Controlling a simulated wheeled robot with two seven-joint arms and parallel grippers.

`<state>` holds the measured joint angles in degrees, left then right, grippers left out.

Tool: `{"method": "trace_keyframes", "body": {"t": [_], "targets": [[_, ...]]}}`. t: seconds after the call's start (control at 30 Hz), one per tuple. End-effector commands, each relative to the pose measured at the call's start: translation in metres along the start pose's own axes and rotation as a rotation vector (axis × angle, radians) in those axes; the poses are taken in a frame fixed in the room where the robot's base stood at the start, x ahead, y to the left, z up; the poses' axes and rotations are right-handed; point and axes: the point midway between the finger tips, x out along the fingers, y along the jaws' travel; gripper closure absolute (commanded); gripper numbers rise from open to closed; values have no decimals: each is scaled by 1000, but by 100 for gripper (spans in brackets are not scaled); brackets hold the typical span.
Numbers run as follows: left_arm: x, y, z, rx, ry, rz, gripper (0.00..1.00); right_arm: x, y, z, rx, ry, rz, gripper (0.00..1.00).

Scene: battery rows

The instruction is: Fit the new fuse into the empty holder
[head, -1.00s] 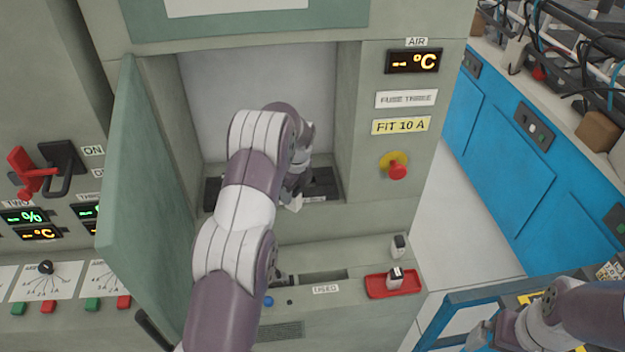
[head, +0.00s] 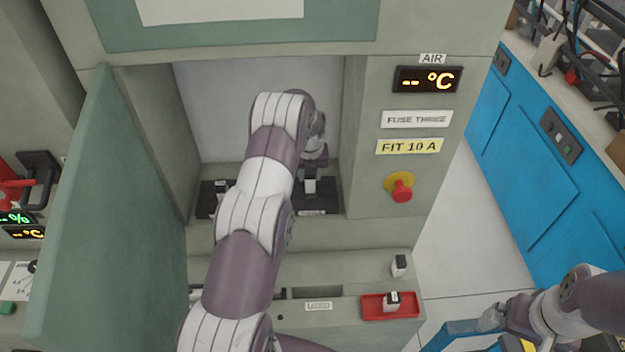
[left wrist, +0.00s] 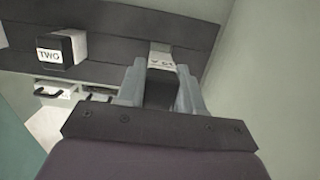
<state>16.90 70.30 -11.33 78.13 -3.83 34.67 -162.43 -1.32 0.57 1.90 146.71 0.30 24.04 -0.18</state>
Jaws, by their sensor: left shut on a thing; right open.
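My left gripper (left wrist: 161,88) is shut on a dark fuse (left wrist: 160,90) with a white label end, at the dark holder strip (left wrist: 110,45). In the head view the left gripper (head: 312,180) is inside the open cabinet recess, at the right part of the holder strip (head: 317,208). I cannot tell whether the held fuse is seated. A fuse labelled TWO (left wrist: 62,47) sits beside it in the left wrist view. One fuse (head: 392,301) stands in the red tray (head: 372,311) and another (head: 399,266) on the ledge behind it. My right gripper (head: 490,318) is open and empty at the lower right.
The open green cabinet door (head: 110,210) stands left of my left arm. A FIT 10 A label (head: 409,146) and a red knob (head: 402,190) are on the right panel. A small label (head: 318,306) sits left of the tray. Blue cabinets (head: 525,180) stand at the right.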

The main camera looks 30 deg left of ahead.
Motion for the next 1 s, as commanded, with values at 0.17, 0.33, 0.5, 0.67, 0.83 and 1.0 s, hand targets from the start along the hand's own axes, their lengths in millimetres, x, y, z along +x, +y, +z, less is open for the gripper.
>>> {"method": "trace_keyframes", "body": {"t": [0.17, 0.33, 0.5, 0.67, 0.83, 1.0], "targets": [[32, 0, -5, -1, 2, 1, 99, -17, 0, -2, 0, 0, 0, 0], [48, 0, -9, -1, 3, 1, 100, -17, 0, -2, 0, 0, 0, 0], [50, 1, -11, -1, 9, 3, 48, -16, 0, -2, 0, 0, 0, 0], [48, 0, -9, -1, 4, 2, 39, -16, 0, -2, 0, 0, 0, 0], [46, 0, -8, -1, 1, 1, 39, -16, 0, -2, 0, 0, 0, 0], [26, 0, -6, -1, -2, 0, 39, -8, 0, -1, 0, 0, 0, 0]]}}
